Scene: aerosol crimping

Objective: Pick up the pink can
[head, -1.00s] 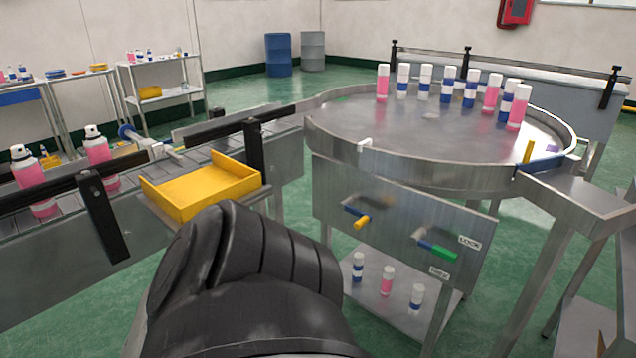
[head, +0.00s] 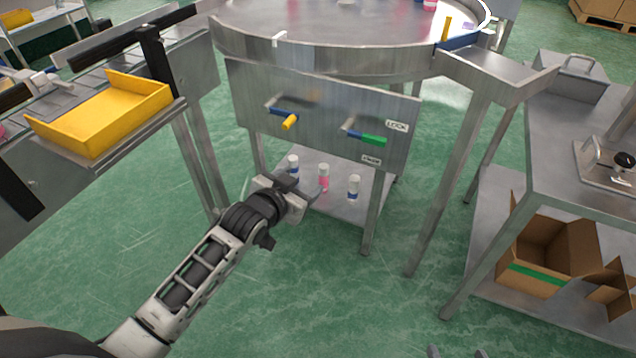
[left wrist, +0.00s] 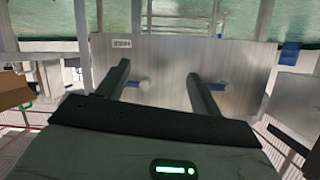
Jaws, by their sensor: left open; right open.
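A pink can (head: 323,178) with a white top stands upright on the lower shelf under the round table. It is between two blue-and-white cans, one to its left (head: 293,166) and one to its right (head: 354,187). My left gripper (head: 297,192) is in front of that shelf, to the lower left of the pink can and apart from it. The left wrist view shows its two fingers (left wrist: 158,72) spread with nothing between them; I cannot make out the pink can there. Only the dark fingertips of my right gripper (head: 456,351) show at the bottom edge, open.
A metal panel (head: 312,118) with blue-yellow and blue-green handles hangs above the shelf (head: 325,205). Table legs stand around the shelf. A yellow tray (head: 105,115) is at left. A workbench with a cardboard box (head: 545,250) beneath is at right. The green floor in front is clear.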

